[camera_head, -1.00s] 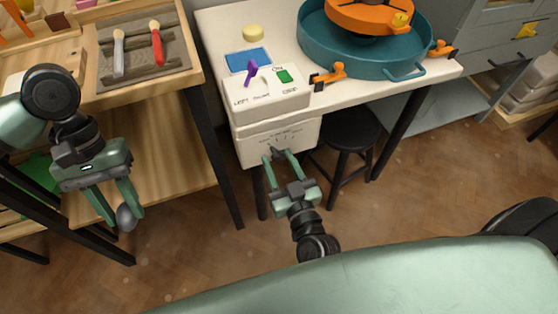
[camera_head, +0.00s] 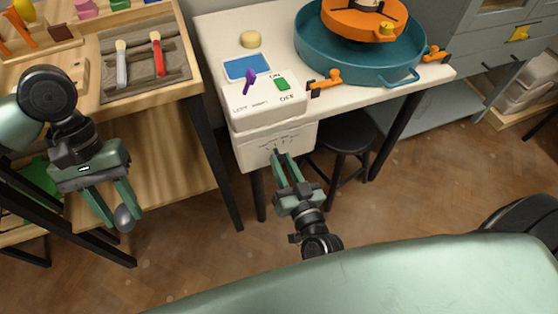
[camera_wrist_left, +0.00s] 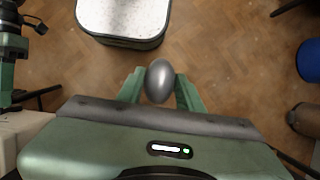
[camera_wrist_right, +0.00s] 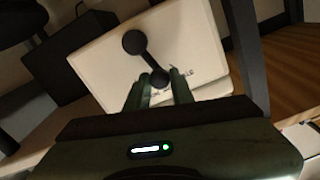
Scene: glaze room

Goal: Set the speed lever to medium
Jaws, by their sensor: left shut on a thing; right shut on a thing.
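The speed lever is a black arm with a round pivot and a ball end (camera_wrist_right: 160,78) on the front of a white control box (camera_head: 245,152). In the head view its tip is mostly hidden by my right gripper (camera_head: 278,156). The right wrist view shows the fingers (camera_wrist_right: 160,92) shut around the ball end. Scale marks and lettering on the box front are too small to read. My left gripper (camera_head: 112,222) is shut on a grey egg-shaped object (camera_head: 124,218), held over the floor by the wooden bench. It also shows between the fingers in the left wrist view (camera_wrist_left: 159,82).
A teal basin (camera_head: 350,62) with orange clamps (camera_head: 325,80) stands on the white table. A black stool (camera_head: 345,138) stands beneath.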

